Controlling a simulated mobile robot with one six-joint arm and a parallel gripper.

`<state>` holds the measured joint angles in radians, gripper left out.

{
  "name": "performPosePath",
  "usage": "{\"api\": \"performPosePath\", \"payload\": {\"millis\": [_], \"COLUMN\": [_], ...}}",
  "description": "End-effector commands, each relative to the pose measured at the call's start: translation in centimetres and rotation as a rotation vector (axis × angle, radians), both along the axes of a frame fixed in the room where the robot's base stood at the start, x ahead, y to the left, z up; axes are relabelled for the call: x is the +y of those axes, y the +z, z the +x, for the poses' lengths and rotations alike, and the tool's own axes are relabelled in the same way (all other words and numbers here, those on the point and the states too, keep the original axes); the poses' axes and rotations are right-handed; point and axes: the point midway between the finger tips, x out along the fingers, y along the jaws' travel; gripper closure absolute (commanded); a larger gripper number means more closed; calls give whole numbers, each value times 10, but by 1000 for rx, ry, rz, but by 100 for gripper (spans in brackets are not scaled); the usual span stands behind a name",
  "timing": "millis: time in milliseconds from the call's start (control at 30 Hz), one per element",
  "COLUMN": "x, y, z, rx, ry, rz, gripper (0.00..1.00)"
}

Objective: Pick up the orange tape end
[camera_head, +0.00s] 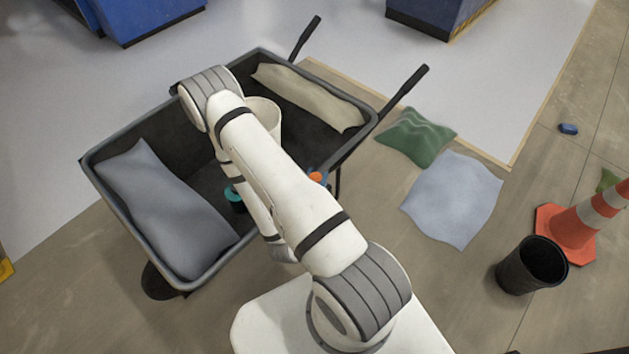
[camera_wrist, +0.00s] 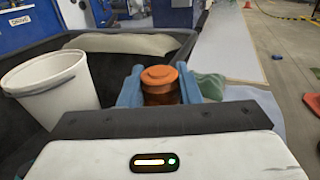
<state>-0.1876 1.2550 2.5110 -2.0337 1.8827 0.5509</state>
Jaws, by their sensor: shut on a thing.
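The orange tape end (camera_wrist: 160,76) has a round orange top and a darker brownish body below it. In the wrist view it stands upright between the two blue fingers of my gripper (camera_wrist: 160,90), which are shut on it from both sides. In the head view only a small orange part (camera_head: 316,176) shows beside my arm, near the right side of the dark cart (camera_head: 100,172). A bit of blue finger shows next to it there. My arm hides most of the gripper in that view. The lower part of the tape end is hidden behind my wrist.
The cart holds a white bucket (camera_head: 265,112), a grey sack (camera_head: 165,215), a beige sack (camera_head: 310,95) and a teal-topped item (camera_head: 235,196). Green (camera_head: 418,138) and pale blue (camera_head: 455,195) cloths lie on the floor to the right, near a black bin (camera_head: 530,265) and a cone (camera_head: 575,228).

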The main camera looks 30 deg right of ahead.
Motion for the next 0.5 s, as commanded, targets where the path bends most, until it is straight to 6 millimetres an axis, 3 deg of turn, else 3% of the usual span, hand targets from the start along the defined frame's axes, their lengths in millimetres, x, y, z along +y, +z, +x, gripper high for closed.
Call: {"api": "performPosePath", "payload": {"millis": [133,500], "x": [0,0], "y": [0,10], "z": [0,0], "rx": [1,-1], "ry": [0,0], "rz": [0,1], "gripper": [100,100]}}
